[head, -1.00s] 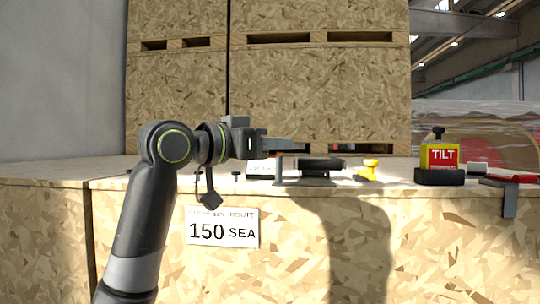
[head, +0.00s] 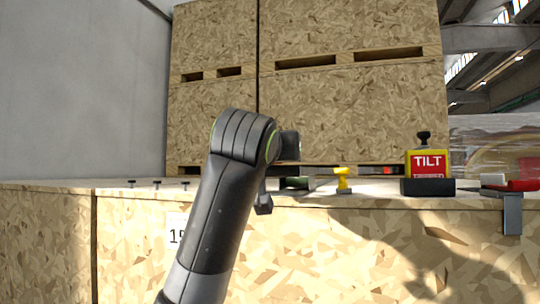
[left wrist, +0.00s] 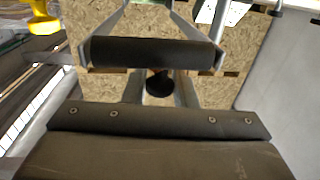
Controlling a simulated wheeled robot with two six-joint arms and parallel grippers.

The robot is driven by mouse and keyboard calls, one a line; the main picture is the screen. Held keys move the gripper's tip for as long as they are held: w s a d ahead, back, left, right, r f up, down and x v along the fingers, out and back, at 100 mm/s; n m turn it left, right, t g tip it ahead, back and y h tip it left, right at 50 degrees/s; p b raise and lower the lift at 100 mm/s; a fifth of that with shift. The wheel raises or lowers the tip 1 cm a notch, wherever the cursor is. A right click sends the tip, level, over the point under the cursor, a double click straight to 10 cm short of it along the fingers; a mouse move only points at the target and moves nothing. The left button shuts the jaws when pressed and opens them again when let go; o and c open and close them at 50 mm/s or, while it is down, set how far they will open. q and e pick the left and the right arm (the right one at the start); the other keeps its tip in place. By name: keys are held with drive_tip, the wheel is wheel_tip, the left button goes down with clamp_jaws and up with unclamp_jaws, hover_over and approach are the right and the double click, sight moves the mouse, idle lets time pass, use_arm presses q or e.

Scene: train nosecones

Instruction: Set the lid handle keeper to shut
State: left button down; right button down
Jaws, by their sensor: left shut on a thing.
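My left gripper (left wrist: 159,92) shows in the left wrist view, its two grey fingers closed on a black knob (left wrist: 158,82). I cannot tell whether this knob is part of the keeper. A dark bar handle (left wrist: 150,53) with grey brackets at both ends lies just beyond the fingers. In the head view, my left arm hides the gripper and most of the handle; a small dark part (head: 297,183) shows at the arm's right. My right gripper is not in view.
A yellow and red TILT block (head: 428,163) stands farther right. Small black pegs (head: 157,184) stand at left. Tall wooden crates (head: 215,125) close off the back.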

use_arm(q)
drive_tip(key=shift+w+d+n+t+y, duration=0.15)
drive_tip(key=shift+d+n+y, duration=0.2)
drive_tip(key=shift+y, duration=0.3)
drive_tip(key=shift+w+d+n+t+y, duration=0.15)
drive_tip(key=shift+n+y, duration=0.3)
drive_tip(key=shift+y, duration=0.2)
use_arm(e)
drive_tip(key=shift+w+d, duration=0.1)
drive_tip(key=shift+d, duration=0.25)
use_arm(q)
drive_tip(key=shift+w, duration=0.1)
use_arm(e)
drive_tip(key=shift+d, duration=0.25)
use_arm(q)
drive_tip(key=c, duration=1.2)
unclamp_jaws()
